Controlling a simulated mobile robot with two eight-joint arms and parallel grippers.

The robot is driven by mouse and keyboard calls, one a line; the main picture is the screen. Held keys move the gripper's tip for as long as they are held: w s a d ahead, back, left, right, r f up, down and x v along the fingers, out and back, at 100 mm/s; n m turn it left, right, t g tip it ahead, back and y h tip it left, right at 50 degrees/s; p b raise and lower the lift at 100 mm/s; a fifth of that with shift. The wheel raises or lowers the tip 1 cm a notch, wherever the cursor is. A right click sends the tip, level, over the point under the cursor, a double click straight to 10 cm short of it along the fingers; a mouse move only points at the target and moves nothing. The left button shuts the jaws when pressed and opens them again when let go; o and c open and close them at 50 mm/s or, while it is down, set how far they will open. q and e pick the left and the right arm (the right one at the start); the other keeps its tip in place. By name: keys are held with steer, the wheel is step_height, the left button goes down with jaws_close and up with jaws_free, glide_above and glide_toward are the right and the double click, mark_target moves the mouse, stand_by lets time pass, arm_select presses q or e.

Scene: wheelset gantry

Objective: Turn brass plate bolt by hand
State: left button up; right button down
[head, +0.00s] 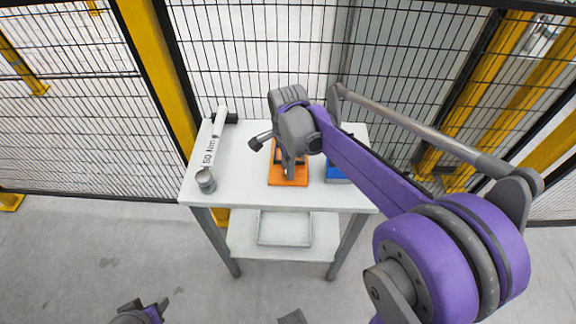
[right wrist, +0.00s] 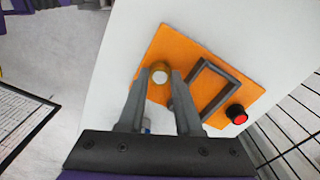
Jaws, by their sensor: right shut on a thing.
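The orange plate (head: 300,181) lies on the white table, partly covered by my right arm in the head view. In the right wrist view, the orange plate (right wrist: 185,45) carries a round brass bolt (right wrist: 160,72) with a pale top near one edge. My right gripper (right wrist: 160,76) is shut on the bolt, with one finger on each side of it. In the head view, my right gripper (head: 290,172) points down onto the plate, and the bolt is hidden there. My left gripper (head: 146,308) shows only partly at the bottom edge, far from the table.
A grey rectangular frame (right wrist: 204,72) and a red button (right wrist: 238,117) sit on the plate beside the bolt. A blue block (head: 338,174) is right of the plate. Mesh fencing stands behind.

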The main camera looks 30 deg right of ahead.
steer(key=shift+w+r+m, duration=0.1)
steer(key=shift+m, duration=0.4)
steer(key=c, duration=0.9)
jaws_free()
steer(key=shift+o, duration=0.2)
step_height(320, 180, up, 11)
steer(key=shift+p, duration=0.45)
steer(key=s+a+f+n+t+p, duration=0.1)
steer(key=s+a+f+n+t, duration=0.1)
steer(key=s+n, duration=0.6)
steer(key=s+a+f+n+t+p, duration=0.2)
steer(key=s+f+n, duration=0.4)
steer(key=n, duration=0.6)
steer(key=s+a+t, duration=0.1)
steer(key=s+a, duration=0.1)
steer(key=shift+a+f+n, duration=0.3)
steer(key=shift+a+f, duration=0.1)
